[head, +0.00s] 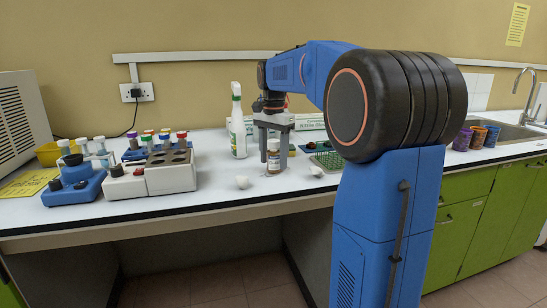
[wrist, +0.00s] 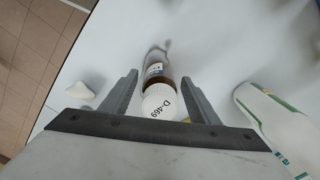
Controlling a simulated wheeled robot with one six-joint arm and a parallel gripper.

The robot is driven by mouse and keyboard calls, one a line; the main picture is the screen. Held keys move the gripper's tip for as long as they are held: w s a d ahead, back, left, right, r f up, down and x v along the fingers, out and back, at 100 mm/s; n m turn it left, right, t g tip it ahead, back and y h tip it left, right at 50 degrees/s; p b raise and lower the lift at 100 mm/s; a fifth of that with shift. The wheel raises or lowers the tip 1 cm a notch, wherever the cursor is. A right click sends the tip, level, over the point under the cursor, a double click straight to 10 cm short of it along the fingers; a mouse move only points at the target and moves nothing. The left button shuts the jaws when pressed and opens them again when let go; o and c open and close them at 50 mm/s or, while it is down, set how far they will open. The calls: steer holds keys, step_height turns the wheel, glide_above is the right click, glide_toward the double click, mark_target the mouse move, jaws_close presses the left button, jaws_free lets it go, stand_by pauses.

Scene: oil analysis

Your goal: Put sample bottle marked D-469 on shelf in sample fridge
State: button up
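The sample bottle (head: 273,160) is a small brown bottle with a white cap and a pale label, upright on the white bench near its front edge. My gripper (head: 274,146) points down over the bottle. In the wrist view my gripper (wrist: 160,77) is open, with one finger on each side of the bottle and a visible gap on both sides. The sample fridge and its shelf are not in view.
A white spray bottle (head: 238,122) stands just left of my gripper. Small white pieces (head: 242,182) lie near the bench edge. A tube rack unit (head: 170,172) stands left, a green tray (head: 328,160) right. Coloured cups (head: 478,137) stand near the sink.

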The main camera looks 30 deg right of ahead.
step_height(320, 180, up, 12)
steer(key=shift+r, duration=0.15)
stand_by(0.5)
